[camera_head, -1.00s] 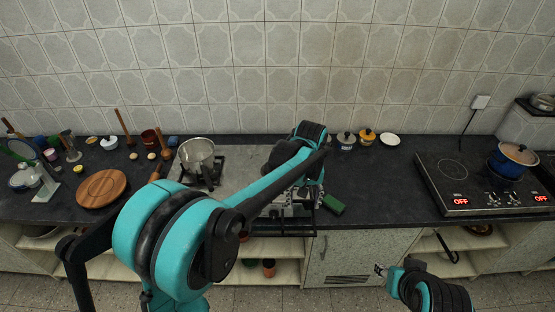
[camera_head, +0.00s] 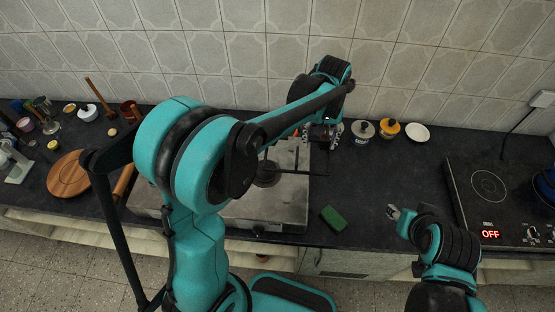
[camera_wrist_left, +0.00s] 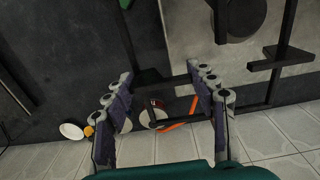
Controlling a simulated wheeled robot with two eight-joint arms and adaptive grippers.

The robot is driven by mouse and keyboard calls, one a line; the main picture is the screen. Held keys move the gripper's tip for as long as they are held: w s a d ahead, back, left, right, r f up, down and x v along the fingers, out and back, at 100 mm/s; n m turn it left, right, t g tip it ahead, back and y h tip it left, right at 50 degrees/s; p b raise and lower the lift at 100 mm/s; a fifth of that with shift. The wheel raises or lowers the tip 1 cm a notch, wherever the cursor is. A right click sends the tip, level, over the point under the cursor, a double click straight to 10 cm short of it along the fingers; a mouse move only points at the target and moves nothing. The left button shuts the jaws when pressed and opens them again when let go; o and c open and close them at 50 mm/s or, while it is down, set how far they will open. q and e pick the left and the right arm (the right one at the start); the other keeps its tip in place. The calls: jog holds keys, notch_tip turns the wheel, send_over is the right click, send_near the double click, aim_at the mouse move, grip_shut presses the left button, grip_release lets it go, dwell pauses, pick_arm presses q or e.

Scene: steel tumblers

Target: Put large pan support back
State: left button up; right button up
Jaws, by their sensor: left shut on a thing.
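The large pan support is a black metal frame of thin bars (camera_head: 298,173). My left gripper (camera_head: 322,136) is shut on it at the right, rear part of the steel gas stove (camera_head: 283,208). In the left wrist view, one bar of the support crosses between the fingers (camera_wrist_left: 160,100) and further bars (camera_wrist_left: 282,62) reach to the right. The support overlaps the stove edge in view; whether it touches the stove top I cannot tell. A round burner (camera_wrist_left: 237,14) shows beyond it. My right gripper (camera_head: 393,212) is over the counter's front edge, its fingers too small to judge.
A green sponge (camera_head: 333,218) lies right of the stove. Two lidded jars (camera_head: 362,132) (camera_head: 389,130) and a white dish (camera_head: 417,133) stand by the wall. An induction hob (camera_head: 488,190) is at right. My left arm hides the stove's left part.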

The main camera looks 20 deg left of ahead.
pick_arm(q)
jog(key=s+a+f+b, duration=0.1)
jog(key=a+f, duration=0.2)
jog(key=s+a+f+b, duration=0.1)
jog(key=s+a+f, duration=0.1)
jog(key=a+f, duration=0.1)
jog(key=s+a+f+b, duration=0.1)
jog(key=s+a+f, duration=0.1)
jog(key=a+f, duration=0.1)
jog(key=shift+s+a+f, duration=0.15)
jog(key=shift+f, duration=0.4)
jog(key=shift+f+b, duration=0.6)
jog(key=o, duration=1.4)
jog(key=shift+c, duration=0.2)
jog(key=shift+r, duration=0.15)
